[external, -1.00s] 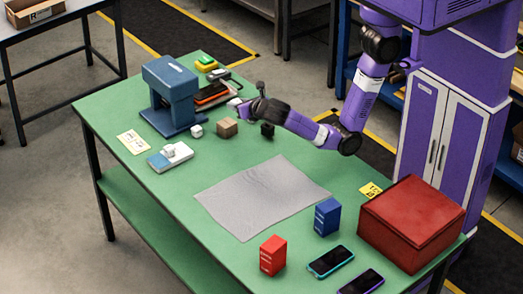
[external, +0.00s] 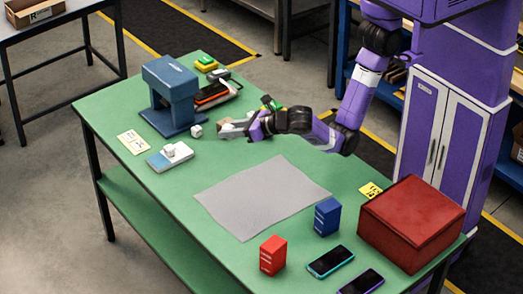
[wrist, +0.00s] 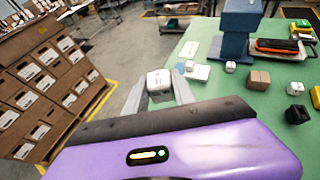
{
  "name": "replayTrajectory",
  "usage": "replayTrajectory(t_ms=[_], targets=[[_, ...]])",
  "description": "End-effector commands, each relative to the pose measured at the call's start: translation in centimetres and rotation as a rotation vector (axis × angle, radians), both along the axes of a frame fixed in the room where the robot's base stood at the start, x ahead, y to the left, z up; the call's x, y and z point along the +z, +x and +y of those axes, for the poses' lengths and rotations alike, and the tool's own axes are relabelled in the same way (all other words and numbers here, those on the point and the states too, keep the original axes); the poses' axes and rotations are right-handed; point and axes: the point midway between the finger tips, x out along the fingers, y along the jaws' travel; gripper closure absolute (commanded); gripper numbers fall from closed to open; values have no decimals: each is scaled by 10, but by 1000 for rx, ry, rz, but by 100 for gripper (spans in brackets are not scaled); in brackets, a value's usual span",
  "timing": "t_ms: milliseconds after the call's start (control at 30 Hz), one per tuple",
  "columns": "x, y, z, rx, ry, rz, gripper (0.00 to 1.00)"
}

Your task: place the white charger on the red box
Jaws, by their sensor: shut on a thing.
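My gripper (wrist: 160,92) is shut on a white charger (wrist: 160,80), a small white block between the two pale fingertips in the wrist view. In the external view my gripper (external: 236,127) is over the back part of the green table, and the held charger is not clear there. A large red box (external: 411,226) with a closed, slightly tilted lid stands at the table's right end, far from my gripper. A small upright red box (external: 272,256) stands near the front edge. Neither red box shows in the wrist view.
A blue stand (external: 172,95), a white-and-blue box (external: 168,159) with a white block on it, and a loose white cube (external: 196,130) are left. A brown cube (wrist: 258,78) and black cube (wrist: 296,114) are nearby. A grey cloth (external: 262,198), blue box (external: 327,217) and phones (external: 331,261) lie rightward.

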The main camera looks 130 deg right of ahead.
Motion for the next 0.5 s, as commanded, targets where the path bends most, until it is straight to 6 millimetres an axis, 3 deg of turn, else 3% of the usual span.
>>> replayTrajectory(t_ms=[33,200,500], targets=[[8,13,23,70,-1,-2,100],[23,48,98,294,-1,-2,100],[47,82,237,693,-1,-2,100]])
